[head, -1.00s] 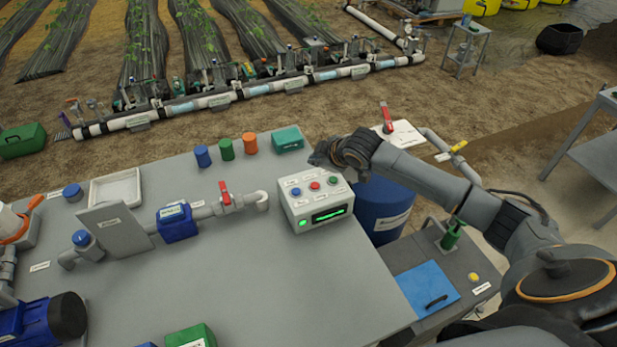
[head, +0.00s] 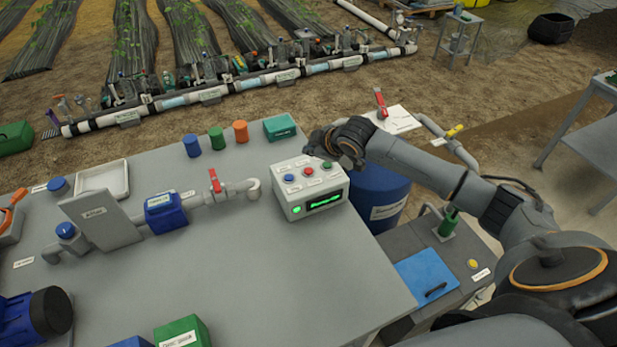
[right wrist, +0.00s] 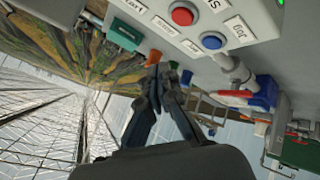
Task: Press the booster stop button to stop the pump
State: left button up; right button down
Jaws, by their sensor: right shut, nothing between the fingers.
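A light grey control box (head: 288,212) stands on the grey bench. Its top carries a blue button (head: 289,178), a red button (head: 308,171) and a green button (head: 327,166), each with a label too small to read here. My right gripper (head: 314,150) is shut and empty, over the box's back edge near the red and green buttons. In the right wrist view its closed fingertips (right wrist: 158,72) are apart from the red button (right wrist: 182,14) and the blue button (right wrist: 212,41). My left gripper is out of view.
A green lamp (head: 297,210) and green display (head: 325,201) glow on the box's front. A red-handled valve (head: 215,181) and pipe are left of it. Blue, green and orange cups (head: 240,131) and a teal box (head: 280,127) stand behind. The bench front is mostly clear.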

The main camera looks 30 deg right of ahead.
aim_at(310, 172)
notch_tip(310, 172, down, 3)
jog(key=shift+f+b, duration=0.1)
jog(key=shift+b, duration=1.05)
jog(key=shift+f, duration=0.8)
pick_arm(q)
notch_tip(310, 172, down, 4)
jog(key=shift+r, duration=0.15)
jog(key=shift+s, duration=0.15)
pick_arm(e)
jog(key=shift+f, duration=0.2)
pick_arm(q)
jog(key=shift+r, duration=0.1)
pick_arm(e)
jog(key=shift+f, duration=0.25)
